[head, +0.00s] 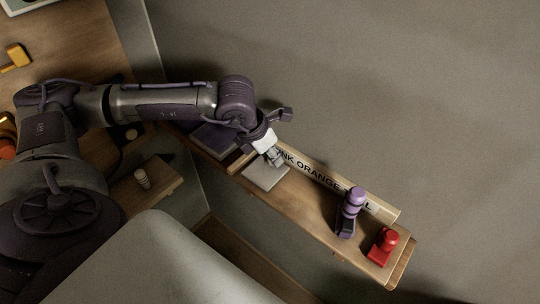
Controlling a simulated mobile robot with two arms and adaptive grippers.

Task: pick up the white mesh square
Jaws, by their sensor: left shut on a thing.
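The white mesh square (266,178) is a thin pale plate at the wooden shelf, in front of the upright lettered strip. It looks nearly flat; I cannot tell whether it is clear of the shelf. My left gripper (275,159) reaches in from the left and is shut on the square's far edge. The fingers hide part of that edge. My right gripper is not in view.
The wooden shelf (315,210) also holds a dark purple square (215,138), a purple object (349,210) and a red object (383,246). A lettered strip (308,178) stands along its back edge. Bare wall lies beyond.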

